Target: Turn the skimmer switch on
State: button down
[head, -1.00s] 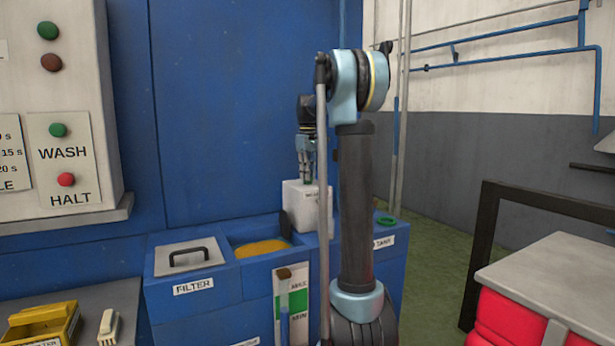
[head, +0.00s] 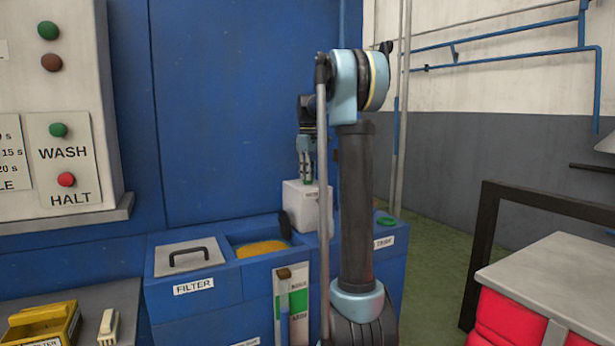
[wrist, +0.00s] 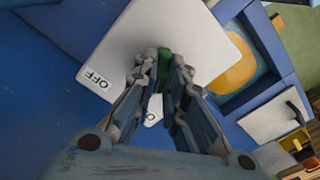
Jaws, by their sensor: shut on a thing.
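The skimmer box (head: 305,213) is a pale grey block on the blue tank at the centre of the head view. Its flat top (wrist: 190,28) fills the upper middle of the wrist view. A green switch piece (wrist: 164,62) stands on that top, and an OFF label (wrist: 95,77) lies to its left. A second label (wrist: 154,112) is mostly hidden by my fingers. My gripper (wrist: 164,70) points down at the box top, its fingers closed on the green switch. In the head view my gripper (head: 306,178) is small and partly behind my arm.
An open bay with orange liquid (head: 262,248) and a FILTER lid with a black handle (head: 188,254) lie left of the box. A green ring (head: 386,221) sits to the right. A panel with WASH and HALT buttons (head: 66,180) is at far left.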

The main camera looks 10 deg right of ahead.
jog(key=c, duration=1.7)
grip_release()
jog(key=shift+d, duration=0.15)
jog(key=shift+o, duration=0.2)
notch_tip(320, 180, up, 12)
jog(key=s+f+m, duration=0.2)
jog(key=s+f, duration=0.3)
jog(key=s, duration=0.3)
jog(key=s+f+m+t, duration=0.1)
jog(key=s+f, duration=0.3)
jog(key=s, duration=0.5)
jog(key=s+f+m, duration=0.2)
jog(key=s+f, duration=0.3)
jog(key=s, duration=0.3)
jog(key=s+f+m+t, duration=0.1)
jog(key=s+f+m, duration=0.3)
jog(key=s+f, duration=1.5)
notch_tip(320, 180, down, 4)
jog(key=shift+s+f+m, duration=0.15)
jog(key=shift+f+m, duration=0.1)
jog(key=shift+m, duration=0.05)
